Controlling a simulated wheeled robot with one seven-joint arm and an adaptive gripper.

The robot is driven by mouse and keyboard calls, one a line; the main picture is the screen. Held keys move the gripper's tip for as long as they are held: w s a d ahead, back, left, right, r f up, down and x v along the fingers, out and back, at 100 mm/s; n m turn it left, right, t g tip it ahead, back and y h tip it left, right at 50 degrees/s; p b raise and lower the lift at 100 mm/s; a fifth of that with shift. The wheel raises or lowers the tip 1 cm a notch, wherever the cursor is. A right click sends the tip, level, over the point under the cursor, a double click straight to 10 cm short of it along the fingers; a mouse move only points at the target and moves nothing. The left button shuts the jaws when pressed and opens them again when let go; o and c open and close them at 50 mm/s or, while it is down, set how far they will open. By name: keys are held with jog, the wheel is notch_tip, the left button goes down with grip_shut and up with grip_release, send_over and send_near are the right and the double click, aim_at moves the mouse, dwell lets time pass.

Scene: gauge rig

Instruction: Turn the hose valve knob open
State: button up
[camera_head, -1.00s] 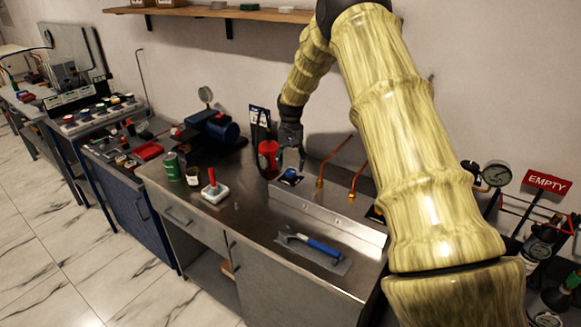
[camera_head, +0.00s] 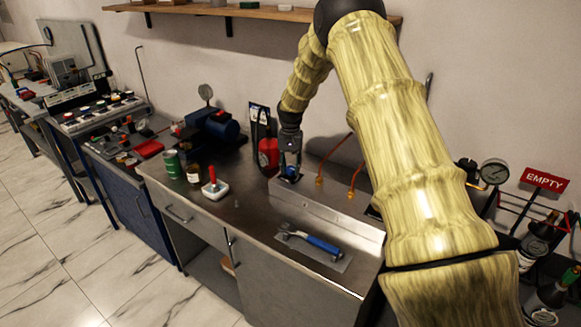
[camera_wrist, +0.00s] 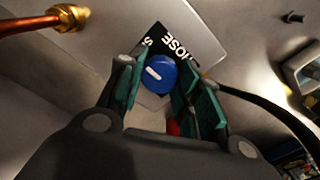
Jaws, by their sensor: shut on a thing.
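The round blue hose valve knob (camera_wrist: 161,74), with a white pointer mark, sits on a grey plate with a black label reading "HOSE", partly hidden. In the head view the knob (camera_head: 292,178) is a small blue spot at the left end of the steel ledge, behind the bench top. My gripper (camera_wrist: 160,88) has its green-padded fingers on either side of the knob and is shut on it. In the head view my gripper (camera_head: 290,168) points down onto the knob. The finger contact itself is partly hidden there.
A red object (camera_head: 268,152) stands just left of my gripper. Copper pipes (camera_head: 335,160) rise from the ledge to its right. A blue-handled tool (camera_head: 312,243) lies on the bench in front, and a red-handled item (camera_head: 214,184) stands further left. The bench (camera_head: 240,210) between them is clear.

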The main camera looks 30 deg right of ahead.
jog(key=shift+n, duration=0.4)
jog(key=n, duration=1.2)
jog(key=shift+r+n, duration=0.1)
jog(key=shift+n, duration=0.3)
jog(key=n, duration=0.4)
jog(key=shift+n, duration=0.3)
jog(key=o, duration=1.1)
jog(key=shift+c, duration=0.2)
